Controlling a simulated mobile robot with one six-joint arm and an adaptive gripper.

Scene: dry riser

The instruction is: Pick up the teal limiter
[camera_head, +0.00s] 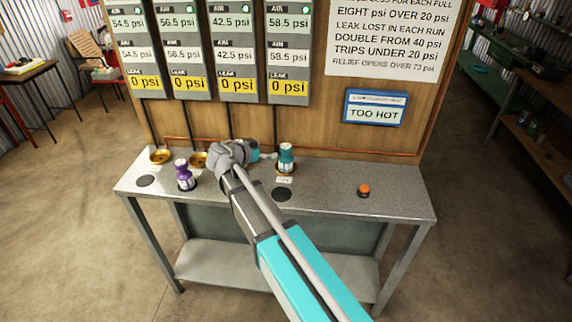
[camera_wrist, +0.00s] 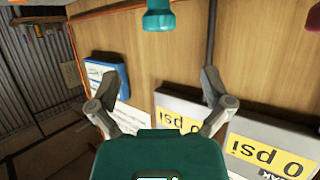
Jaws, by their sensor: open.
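The teal limiter (camera_head: 286,160) stands upright at the back of the metal bench, on a brass-coloured seat with a small white label in front. In the wrist view a teal piece with a rounded end, which looks like this limiter (camera_wrist: 158,14), shows at the top edge, cut off by the frame. My gripper (camera_head: 268,155) is just left of the limiter in the head view, partly hidden by my arm. In the wrist view my gripper (camera_wrist: 162,82) has its two fingers spread, with only wood panel and signs between them. The limiter is beyond the fingertips.
A purple limiter (camera_head: 185,175) stands on the bench (camera_head: 330,202) at the left. Brass seats (camera_head: 160,156) lie behind it. Dark round pads (camera_head: 145,181) and an orange button (camera_head: 363,190) are on the bench. A wood panel (camera_head: 310,125) with gauges rises behind.

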